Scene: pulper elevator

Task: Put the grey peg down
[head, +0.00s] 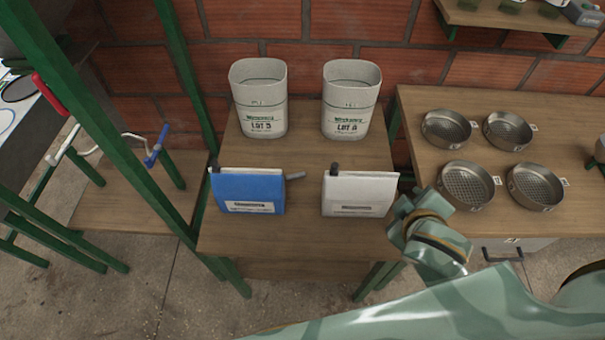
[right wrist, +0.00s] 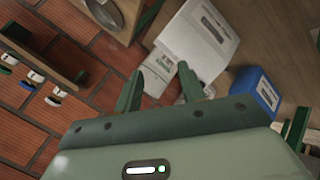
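A small grey peg (head: 295,176) sticks out beside the upper right edge of the blue box (head: 250,192) on the middle table. I cannot tell whether it touches the box. The white box (head: 360,194) stands to its right. My right gripper (head: 398,208) is just right of the white box, its fingers partly hidden by the wrist. In the right wrist view its two green fingers (right wrist: 157,88) are apart with nothing visibly held between them. The white box (right wrist: 200,40) and blue box (right wrist: 257,90) show beyond. My left gripper is out of view.
Two bags, LOT B (head: 260,110) and LOT A (head: 350,110), stand behind the boxes. Several round metal sieves (head: 467,187) are on the right table (head: 580,220). Green posts (head: 100,120) rise at the left. The table strip before the boxes (head: 300,235) is clear.

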